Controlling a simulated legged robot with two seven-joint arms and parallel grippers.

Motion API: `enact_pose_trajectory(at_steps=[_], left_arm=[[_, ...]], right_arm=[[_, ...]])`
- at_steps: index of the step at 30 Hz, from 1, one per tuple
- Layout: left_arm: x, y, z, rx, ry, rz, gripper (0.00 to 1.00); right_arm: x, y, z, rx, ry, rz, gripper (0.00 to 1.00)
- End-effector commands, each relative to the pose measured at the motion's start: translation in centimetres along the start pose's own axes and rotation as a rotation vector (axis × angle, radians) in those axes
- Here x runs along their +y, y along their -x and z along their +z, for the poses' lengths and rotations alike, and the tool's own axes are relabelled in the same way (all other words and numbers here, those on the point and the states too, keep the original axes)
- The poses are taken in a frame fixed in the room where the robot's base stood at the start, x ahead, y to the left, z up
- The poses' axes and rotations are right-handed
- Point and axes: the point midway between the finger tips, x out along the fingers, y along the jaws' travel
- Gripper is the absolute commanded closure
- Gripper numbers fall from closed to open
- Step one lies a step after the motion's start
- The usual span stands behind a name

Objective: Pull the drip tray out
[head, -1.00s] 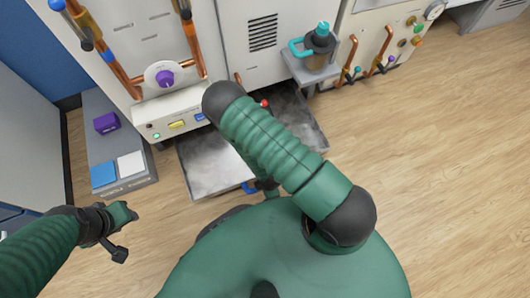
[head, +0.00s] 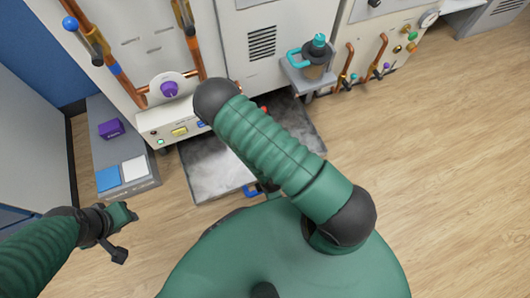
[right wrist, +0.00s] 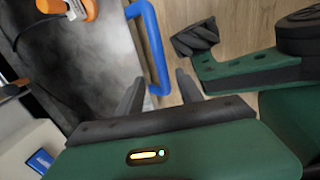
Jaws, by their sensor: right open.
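The drip tray (head: 213,172) is a flat grey metal sheet low at the foot of the white machine, its front part showing past the machine. A blue handle (head: 250,190) is on its front edge. In the right wrist view the tray (right wrist: 95,65) fills the upper left, with the blue bar handle (right wrist: 153,45) along its edge. My right gripper (right wrist: 158,88) is open, its two fingers on either side of the handle's near end; contact is unclear. My right arm hides it in the head view. My left gripper (head: 121,233) hangs over the floor at left, away from the tray.
The white machine (head: 140,50) has copper pipes and a purple knob (head: 169,89). A grey step (head: 125,175) with blue, white and purple items is left of the tray. A cup (head: 317,62) sits on a shelf at right. The wooden floor (head: 430,170) at right is clear.

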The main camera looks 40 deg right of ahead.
Motion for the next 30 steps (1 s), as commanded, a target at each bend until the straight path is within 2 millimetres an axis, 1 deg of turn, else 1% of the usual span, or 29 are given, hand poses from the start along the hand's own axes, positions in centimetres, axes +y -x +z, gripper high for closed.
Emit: enact_pose_trajectory(at_steps=[1, 3, 6, 9, 13, 26, 28, 30], left_arm=[[0.0, 1.8, -0.4, 0.0, 0.0, 0.0, 0.64], [0.0, 2.7, -0.7, 0.0, 0.0, 0.0, 0.64], [0.0, 3.8, -0.9, 0.0, 0.0, 0.0, 0.64], [0.0, 4.4, -1.0, 0.0, 0.0, 0.0, 0.64], [0.0, 4.6, -1.1, 0.0, 0.0, 0.0, 0.64], [0.0, 4.5, -1.1, 0.0, 0.0, 0.0, 0.64], [0.0, 4.5, -1.1, 0.0, 0.0, 0.0, 0.64], [0.0, 4.5, -1.1, 0.0, 0.0, 0.0, 0.64]], right_arm=[[0.2, 2.5, 0.0, 0.0, 0.002, 0.0, 0.57], [0.2, 4.5, 0.0, 0.0, 0.001, 0.0, 0.57], [0.1, 6.7, 0.0, 0.0, 0.001, -0.001, 0.57], [0.1, 8.2, 0.0, 0.0, 0.001, -0.001, 0.57], [0.0, 8.9, 0.0, 0.0, 0.0, 0.0, 0.57], [0.0, 8.8, 0.0, 0.0, -0.001, -0.001, 0.57], [0.4, 9.1, -0.2, 0.001, -0.022, 0.001, 0.57], [1.7, 10.0, -0.8, 0.008, -0.093, 0.007, 0.57]])
